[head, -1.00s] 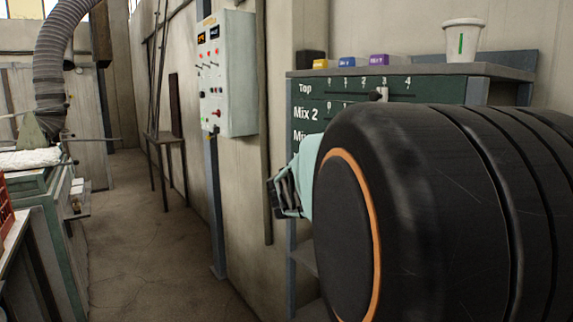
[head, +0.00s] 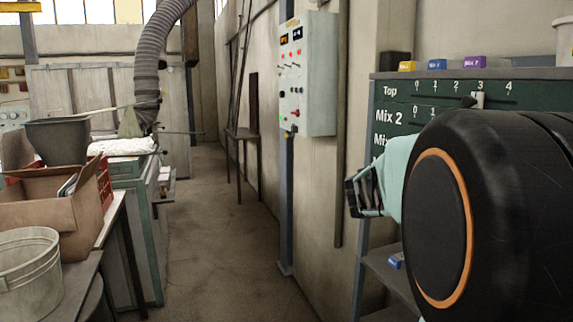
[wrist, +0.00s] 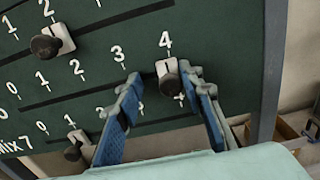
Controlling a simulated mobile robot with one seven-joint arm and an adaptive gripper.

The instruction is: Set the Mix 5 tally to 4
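The dark green tally board (head: 392,117) stands at right in the head view, its lower rows hidden behind my arm. A slider with a dark knob (wrist: 168,84) sits at 4 on the middle row; that row's label is out of view. My gripper (wrist: 161,78) is open, its blue fingers on either side of this knob, which is nearer the right finger. Contact is unclear. The row above has a slider (wrist: 46,46) near 2. The row below, seemingly labelled Mix 7, has a slider (wrist: 77,140) near 1.
Small orange (head: 407,66), blue (head: 437,64) and purple (head: 474,62) blocks stand on the board's top ledge, with a white cup (head: 564,40) at right. A blue block (head: 396,261) lies on a shelf below. A cluttered bench stands at left; the floor between is clear.

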